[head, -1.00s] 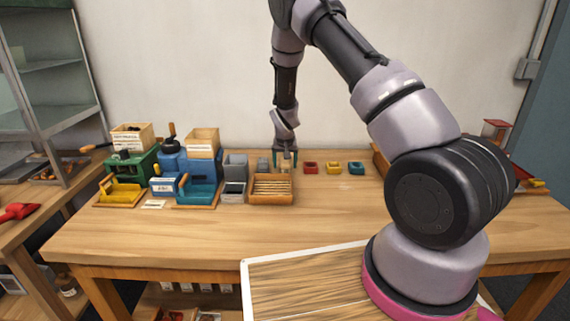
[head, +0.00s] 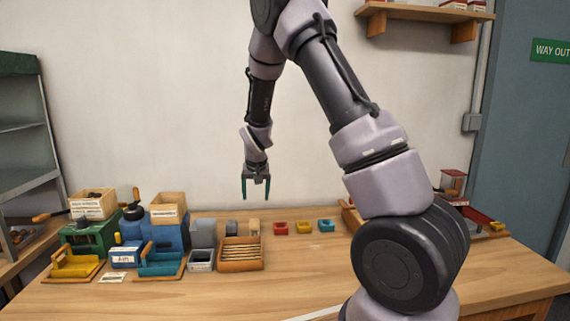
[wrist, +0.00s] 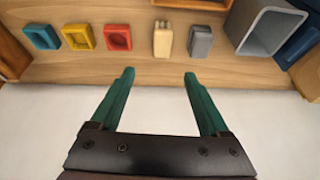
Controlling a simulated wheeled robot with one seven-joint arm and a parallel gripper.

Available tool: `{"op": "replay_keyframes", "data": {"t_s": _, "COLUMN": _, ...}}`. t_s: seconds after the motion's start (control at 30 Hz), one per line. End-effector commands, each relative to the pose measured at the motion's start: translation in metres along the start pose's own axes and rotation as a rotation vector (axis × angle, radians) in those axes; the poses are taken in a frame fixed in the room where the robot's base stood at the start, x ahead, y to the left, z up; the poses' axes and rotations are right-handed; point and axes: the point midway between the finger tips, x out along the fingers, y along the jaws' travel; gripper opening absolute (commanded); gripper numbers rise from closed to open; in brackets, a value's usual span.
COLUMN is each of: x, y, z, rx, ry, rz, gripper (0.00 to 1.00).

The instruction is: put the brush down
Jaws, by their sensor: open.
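The brush appears to be the small tan block (head: 255,226) standing on the table at the back, right of a similar small grey block (head: 232,228). In the wrist view the tan block (wrist: 163,38) stands apart from the fingertips, beside the grey block (wrist: 200,42). My gripper (head: 256,196) is open and empty, in the air above the tan block. Its two green fingers show in the wrist view (wrist: 158,76) with nothing between them. Bristles cannot be made out.
Red (head: 281,228), yellow (head: 304,227) and teal (head: 326,225) small trays stand to the right. A slotted wooden tray (head: 240,264) and a grey bin (head: 202,233) stand in front and left. The table's middle front is clear.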

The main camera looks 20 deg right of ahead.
Motion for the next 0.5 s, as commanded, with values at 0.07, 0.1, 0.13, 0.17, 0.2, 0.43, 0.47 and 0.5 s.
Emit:
{"op": "replay_keyframes", "data": {"t_s": 0.07, "x": -0.043, "y": 0.009, "z": -0.005, "rx": 0.040, "ry": 0.006, "rz": -0.036, "gripper": 0.79}}
{"op": "replay_keyframes", "data": {"t_s": 0.1, "x": -0.065, "y": 0.015, "z": -0.005, "rx": 0.058, "ry": 0.007, "rz": -0.055, "gripper": 0.79}}
{"op": "replay_keyframes", "data": {"t_s": 0.13, "x": -0.081, "y": 0.019, "z": -0.004, "rx": 0.071, "ry": 0.008, "rz": -0.069, "gripper": 0.79}}
{"op": "replay_keyframes", "data": {"t_s": 0.17, "x": -0.098, "y": 0.024, "z": -0.003, "rx": 0.083, "ry": 0.008, "rz": -0.083, "gripper": 0.79}}
{"op": "replay_keyframes", "data": {"t_s": 0.2, "x": -0.119, "y": 0.030, "z": 0.001, "rx": 0.097, "ry": 0.009, "rz": -0.100, "gripper": 0.79}}
{"op": "replay_keyframes", "data": {"t_s": 0.43, "x": -0.234, "y": 0.064, "z": 0.035, "rx": 0.154, "ry": 0.034, "rz": -0.192, "gripper": 0.79}}
{"op": "replay_keyframes", "data": {"t_s": 0.47, "x": -0.247, "y": 0.068, "z": 0.042, "rx": 0.159, "ry": 0.039, "rz": -0.202, "gripper": 0.79}}
{"op": "replay_keyframes", "data": {"t_s": 0.5, "x": -0.264, "y": 0.074, "z": 0.051, "rx": 0.164, "ry": 0.048, "rz": -0.214, "gripper": 0.79}}
